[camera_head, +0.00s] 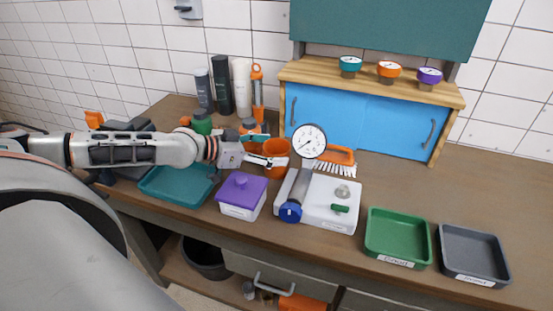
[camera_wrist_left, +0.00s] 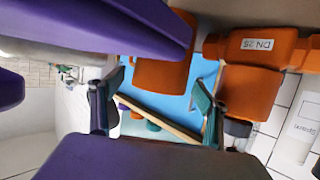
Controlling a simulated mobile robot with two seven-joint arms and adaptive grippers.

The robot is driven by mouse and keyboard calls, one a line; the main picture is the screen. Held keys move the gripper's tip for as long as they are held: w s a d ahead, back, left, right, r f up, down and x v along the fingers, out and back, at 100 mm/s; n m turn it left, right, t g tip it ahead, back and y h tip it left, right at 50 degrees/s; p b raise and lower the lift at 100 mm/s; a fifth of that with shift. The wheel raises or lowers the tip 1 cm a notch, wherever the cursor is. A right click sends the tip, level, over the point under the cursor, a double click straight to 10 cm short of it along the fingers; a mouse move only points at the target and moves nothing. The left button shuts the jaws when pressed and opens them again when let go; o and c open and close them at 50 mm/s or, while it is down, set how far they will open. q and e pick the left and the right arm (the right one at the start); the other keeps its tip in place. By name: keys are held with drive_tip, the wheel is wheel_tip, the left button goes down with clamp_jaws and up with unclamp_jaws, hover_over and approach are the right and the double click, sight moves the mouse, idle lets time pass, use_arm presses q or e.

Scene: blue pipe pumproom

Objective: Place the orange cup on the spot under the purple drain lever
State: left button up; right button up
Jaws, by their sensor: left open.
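The orange cup (camera_head: 277,148) stands on the counter, left of the white gauge device. My left gripper (camera_head: 263,152) reaches in from the left and is open, close to the cup and partly overlapping it. In the left wrist view, the picture is upside down. The orange cup (camera_wrist_left: 160,76) shows beyond and between the two teal-padded fingers of my left gripper (camera_wrist_left: 158,108); contact cannot be told. A purple gauge (camera_head: 429,75) stands on the wooden shelf at the upper right. I cannot make out a purple drain lever or a spot under it. My right gripper is not in view.
A purple-lidded box (camera_head: 241,191) sits in front of the gripper. The white device with a round gauge (camera_head: 309,141) and an orange brush (camera_head: 339,155) are right of the cup. Bottles (camera_head: 221,86) stand behind. Green (camera_head: 369,235) and grey (camera_head: 445,250) trays lie at right.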

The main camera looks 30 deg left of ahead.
use_arm(q)
drive_tip(key=shift+w+d, duration=0.1)
drive_tip(key=c, duration=1.5)
